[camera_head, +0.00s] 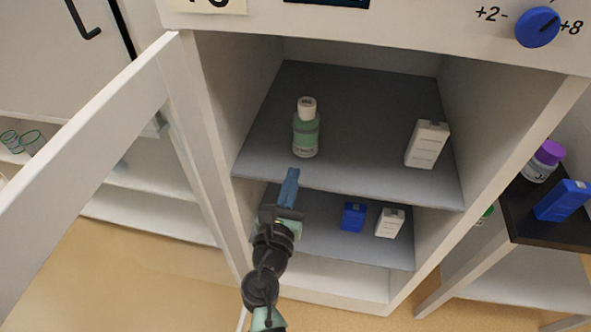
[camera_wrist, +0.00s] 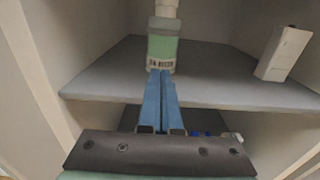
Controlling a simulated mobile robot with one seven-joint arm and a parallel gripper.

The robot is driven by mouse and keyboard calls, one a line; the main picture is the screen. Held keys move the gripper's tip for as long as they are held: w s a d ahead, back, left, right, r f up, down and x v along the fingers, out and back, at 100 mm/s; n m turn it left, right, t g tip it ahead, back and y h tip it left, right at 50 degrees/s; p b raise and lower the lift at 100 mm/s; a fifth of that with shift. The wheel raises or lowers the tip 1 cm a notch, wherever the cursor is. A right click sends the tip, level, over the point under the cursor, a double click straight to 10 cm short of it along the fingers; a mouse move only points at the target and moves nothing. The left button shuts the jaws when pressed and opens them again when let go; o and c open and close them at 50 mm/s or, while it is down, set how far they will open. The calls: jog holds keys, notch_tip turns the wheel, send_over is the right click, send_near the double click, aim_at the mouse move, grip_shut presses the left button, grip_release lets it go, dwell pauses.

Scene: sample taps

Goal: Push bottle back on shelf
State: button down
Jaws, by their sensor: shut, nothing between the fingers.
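A green bottle with a white cap (camera_head: 306,133) stands upright on the left part of the upper grey shelf (camera_head: 355,110), near its front edge. It also shows in the wrist view (camera_wrist: 163,45), straight beyond my fingertips. My gripper (camera_head: 291,172) is shut and empty, with its blue fingers pointing at the bottle from the front. In the wrist view the fingertips (camera_wrist: 160,73) overlap the lower edge of the bottle's label. I cannot tell whether they touch it.
A white box (camera_head: 427,144) stands on the upper shelf's right side. A blue box (camera_head: 353,217) and another white box (camera_head: 390,223) are on the lower shelf. The open door (camera_head: 90,130) is at left. The upper shelf behind the bottle is clear.

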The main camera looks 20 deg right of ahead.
jog(key=v, duration=0.7)
jog(key=shift+f, duration=0.25)
jog(key=shift+a, duration=0.1)
